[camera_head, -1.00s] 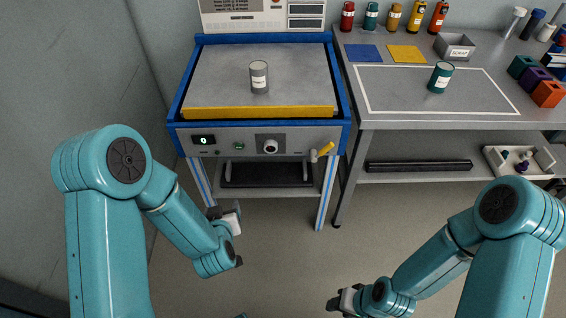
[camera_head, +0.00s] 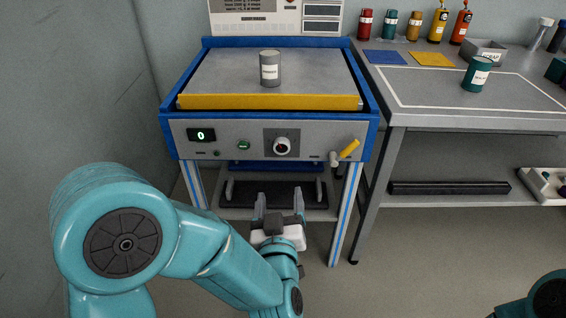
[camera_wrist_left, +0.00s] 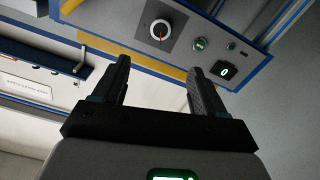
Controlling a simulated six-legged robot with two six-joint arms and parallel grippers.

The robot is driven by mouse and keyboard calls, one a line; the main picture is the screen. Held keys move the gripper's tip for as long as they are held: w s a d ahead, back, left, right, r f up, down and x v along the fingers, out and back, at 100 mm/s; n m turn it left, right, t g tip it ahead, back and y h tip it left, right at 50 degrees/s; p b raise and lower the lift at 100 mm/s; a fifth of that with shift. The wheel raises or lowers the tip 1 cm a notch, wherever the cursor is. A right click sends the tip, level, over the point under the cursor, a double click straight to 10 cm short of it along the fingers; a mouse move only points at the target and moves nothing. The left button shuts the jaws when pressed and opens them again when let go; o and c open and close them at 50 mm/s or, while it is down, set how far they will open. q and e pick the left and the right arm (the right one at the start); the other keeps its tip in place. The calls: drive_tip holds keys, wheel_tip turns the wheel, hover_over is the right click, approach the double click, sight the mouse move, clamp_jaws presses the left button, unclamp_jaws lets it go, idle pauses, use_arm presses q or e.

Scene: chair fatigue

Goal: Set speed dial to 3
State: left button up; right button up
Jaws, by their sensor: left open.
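The speed dial (camera_head: 282,146) is a white round knob on a dark square plate, on the front panel of the blue-framed machine (camera_head: 230,134). In the left wrist view the dial (camera_wrist_left: 160,30) shows a red pointer line; its marks are too small to read. A green-lit display (camera_head: 201,135) beside it reads 0. My left gripper (camera_head: 279,200) is open and empty, below the panel and apart from the dial. Its two fingers (camera_wrist_left: 158,75) point toward the panel in the left wrist view. My right gripper is out of view; only part of that arm shows at bottom right.
A green button (camera_head: 243,145) sits left of the dial, a yellow-handled lever (camera_head: 348,150) right of it. A grey can (camera_head: 270,69) stands on the machine's top behind a yellow bar (camera_head: 270,102). A grey workbench (camera_head: 470,120) stands at right. The floor in front is clear.

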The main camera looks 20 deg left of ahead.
sight(281, 148)
use_arm(q)
drive_tip(key=b+x, duration=0.2)
drive_tip(key=x, duration=1.4)
drive_tip(key=shift+a, duration=0.1)
drive_tip(key=c, duration=1.1)
